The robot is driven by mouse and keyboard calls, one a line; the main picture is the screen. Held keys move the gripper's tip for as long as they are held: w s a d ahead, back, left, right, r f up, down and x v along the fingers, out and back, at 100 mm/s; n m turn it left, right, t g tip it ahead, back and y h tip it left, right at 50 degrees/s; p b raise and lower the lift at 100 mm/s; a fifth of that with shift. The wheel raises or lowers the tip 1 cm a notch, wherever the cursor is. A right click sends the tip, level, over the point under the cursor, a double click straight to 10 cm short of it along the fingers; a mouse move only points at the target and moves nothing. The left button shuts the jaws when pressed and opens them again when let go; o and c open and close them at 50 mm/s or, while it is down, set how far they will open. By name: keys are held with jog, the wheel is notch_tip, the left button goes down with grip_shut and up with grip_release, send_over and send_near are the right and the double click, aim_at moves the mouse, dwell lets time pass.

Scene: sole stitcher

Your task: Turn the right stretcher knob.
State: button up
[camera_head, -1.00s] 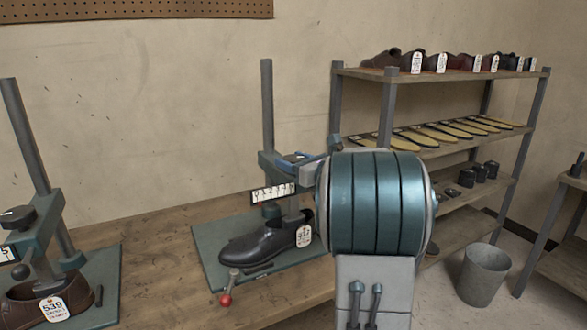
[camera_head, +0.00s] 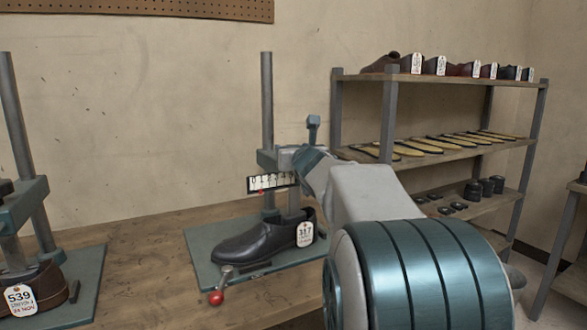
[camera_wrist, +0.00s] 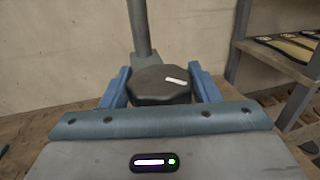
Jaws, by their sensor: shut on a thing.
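The right stretcher (camera_head: 267,120) stands on the bench with a vertical post and a teal head. A black shoe with a white tag (camera_head: 255,240) sits on its base plate. The dark faceted right stretcher knob (camera_wrist: 160,88), with a white mark on its top pointing right, shows in the wrist view. My gripper (camera_wrist: 163,82) is shut on this knob, one blue finger on each side. In the head view my wrist and arm hide the knob and fingertips. A white scale with a red pointer (camera_head: 270,184) is on the stretcher's left side.
A lever with a red ball (camera_head: 216,297) sticks out at the plate's front. The left stretcher (camera_head: 28,200) holds a brown shoe tagged 539. A shelf rack (camera_head: 440,78) with shoes and soles stands behind my arm. The bench between the stretchers is clear.

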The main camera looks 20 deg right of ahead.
jog(key=shift+f+m+g+h+b, duration=0.2)
jog(key=shift+m+h+b, duration=0.35)
jog(key=shift+b, duration=1.35)
jog(key=shift+f+m+g+h+b, duration=0.3)
jog(key=shift+h+b, duration=0.45)
jog(key=shift+b, duration=1.15)
jog(key=shift+w+r+m+g+h+b, duration=0.1)
jog(key=shift+m+g+h+b, duration=0.2)
jog(key=shift+m+h+b, duration=0.65)
jog(key=shift+r+h+b, duration=0.1)
jog(key=shift+h+b, duration=0.25)
jog(key=shift+b, duration=0.4)
jog(key=o, duration=1)
jog(key=shift+r, duration=0.1)
jog(key=shift+s, duration=0.2)
jog(key=v, duration=1.3)
jog(key=shift+s+a+r, duration=0.2)
jog(key=shift+s, duration=0.1)
